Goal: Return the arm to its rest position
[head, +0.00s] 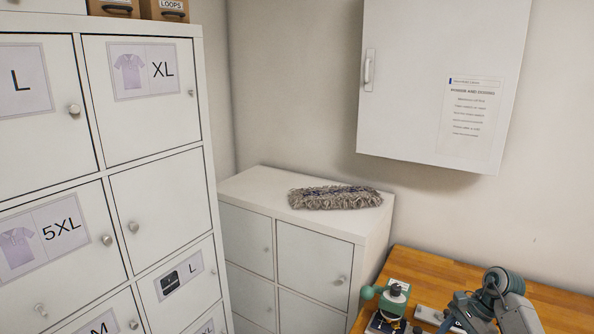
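A grey and dark teal jointed shape (497,290) shows at the lower right edge, in front of the wooden worktop (430,262). It looks like part of an arm, but the picture cuts it off and no fingertips show. My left gripper and arm are not in view. No gripper is seen holding anything.
A tall white locker unit (158,91) with labelled, shut doors fills the left. A low white cabinet (255,187) bears a grey mop head (335,198). A white wall cabinet (420,75) hangs above. A green device (392,298) stands on the worktop.

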